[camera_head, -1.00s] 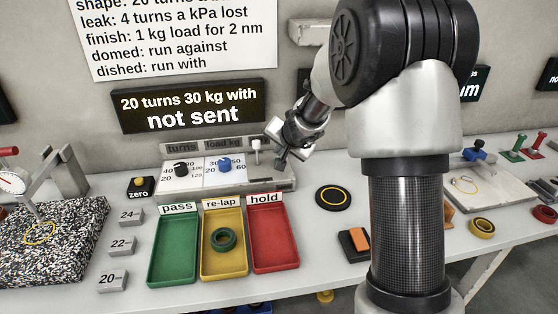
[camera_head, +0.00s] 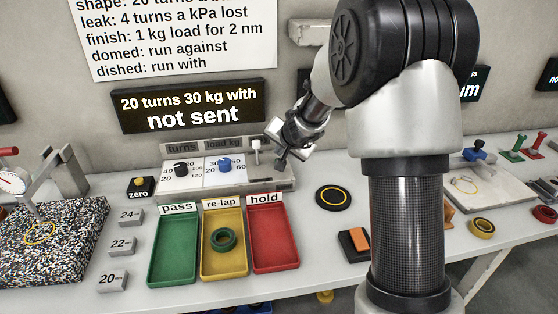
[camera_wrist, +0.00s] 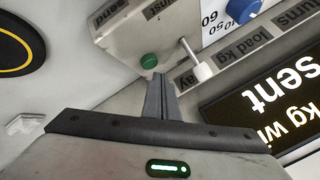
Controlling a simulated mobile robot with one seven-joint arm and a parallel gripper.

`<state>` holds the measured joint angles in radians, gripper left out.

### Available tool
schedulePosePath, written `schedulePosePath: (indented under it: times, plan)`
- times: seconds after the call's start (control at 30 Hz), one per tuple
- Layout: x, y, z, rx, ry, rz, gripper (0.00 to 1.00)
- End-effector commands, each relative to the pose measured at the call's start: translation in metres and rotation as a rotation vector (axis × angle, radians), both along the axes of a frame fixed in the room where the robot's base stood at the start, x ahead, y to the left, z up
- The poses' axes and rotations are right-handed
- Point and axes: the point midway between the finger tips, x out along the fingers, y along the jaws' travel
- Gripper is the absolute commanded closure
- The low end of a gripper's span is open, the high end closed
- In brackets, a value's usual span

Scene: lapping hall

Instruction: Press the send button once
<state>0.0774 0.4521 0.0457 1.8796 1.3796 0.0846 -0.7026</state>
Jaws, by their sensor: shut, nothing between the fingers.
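The green send button (camera_wrist: 149,61) sits on the grey control box in the wrist view, with a "send" label (camera_wrist: 103,20) at the box's end. My gripper (camera_wrist: 160,80) is shut and empty, its fingertips close beside the green button; I cannot tell whether they touch it. In the head view my gripper (camera_head: 281,165) is at the right end of the control box (camera_head: 228,188), and the button is hidden there. The dark display (camera_head: 191,107) above the box reads "20 turns 30 kg with" and "not sent".
A white-tipped lever (camera_wrist: 203,70) stands close to my fingers. The black turns knob (camera_head: 180,169) and blue load knob (camera_head: 225,164) are farther left. Green (camera_head: 173,277), yellow (camera_head: 224,272) and red (camera_head: 274,267) trays lie in front; the yellow one holds a green ring.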

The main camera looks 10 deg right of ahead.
Motion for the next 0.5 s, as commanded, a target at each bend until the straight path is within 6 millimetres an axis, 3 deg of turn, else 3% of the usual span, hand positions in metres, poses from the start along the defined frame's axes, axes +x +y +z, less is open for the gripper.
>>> schedulePosePath:
  times: [0.5]
  plan:
    - [0.0000, 0.0000, -0.0093, -0.001, 0.000, 0.001, 1.00]
